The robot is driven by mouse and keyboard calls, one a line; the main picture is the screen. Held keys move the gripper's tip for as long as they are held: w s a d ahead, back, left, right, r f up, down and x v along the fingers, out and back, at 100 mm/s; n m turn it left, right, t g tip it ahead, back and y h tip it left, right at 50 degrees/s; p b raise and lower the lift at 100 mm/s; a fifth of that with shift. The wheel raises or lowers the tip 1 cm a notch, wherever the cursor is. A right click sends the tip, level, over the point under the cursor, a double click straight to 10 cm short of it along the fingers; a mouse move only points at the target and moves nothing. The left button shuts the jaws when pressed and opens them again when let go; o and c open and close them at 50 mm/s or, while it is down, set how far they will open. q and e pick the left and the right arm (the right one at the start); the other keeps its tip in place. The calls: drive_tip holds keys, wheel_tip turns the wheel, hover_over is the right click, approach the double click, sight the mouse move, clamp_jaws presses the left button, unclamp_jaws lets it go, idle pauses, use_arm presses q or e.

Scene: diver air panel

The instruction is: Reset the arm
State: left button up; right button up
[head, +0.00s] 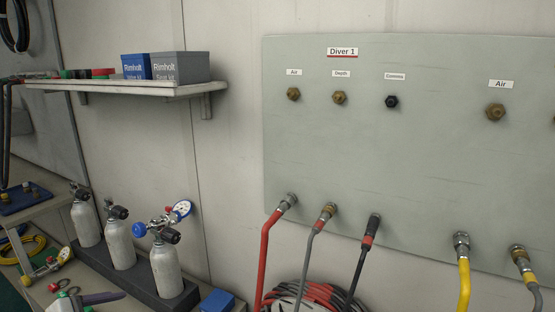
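Neither of my grippers and no part of my arms shows in the head view. The grey-green Diver 1 panel (430,150) fills the right side on the wall. Its upper row has brass fittings under the labels Air (293,94) and Depth (339,98), a black fitting under Comms (391,102), and a larger brass fitting under a second Air label (495,112). Below, a red hose (266,245), a grey hose (311,255), a black hose (358,270) and a yellow hose (464,283) hang from lower fittings.
A wall shelf (130,87) at upper left holds a blue box (135,67) and a grey box (181,66). A coiled hose (310,292) is at bottom centre.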

use_arm(q)
drive_tip(key=s+d+f+m+g+y, duration=0.1)
drive_tip(key=s+d+f+m, duration=0.4)
drive_tip(key=s+f+m, duration=0.15)
drive_tip(key=s+d+f+m+g, duration=0.1)
drive_tip(key=s+d+f+m, duration=0.4)
drive_tip(key=f, duration=0.3)
drive_tip(key=s+d+f+m, duration=0.4)
drive_tip(key=s+d+m, duration=0.8)
drive_tip(key=d+m, duration=0.1)
drive_tip(key=shift+s+f+m, duration=0.2)
drive_tip(key=shift+m, duration=0.65)
drive_tip(key=shift+a, duration=0.1)
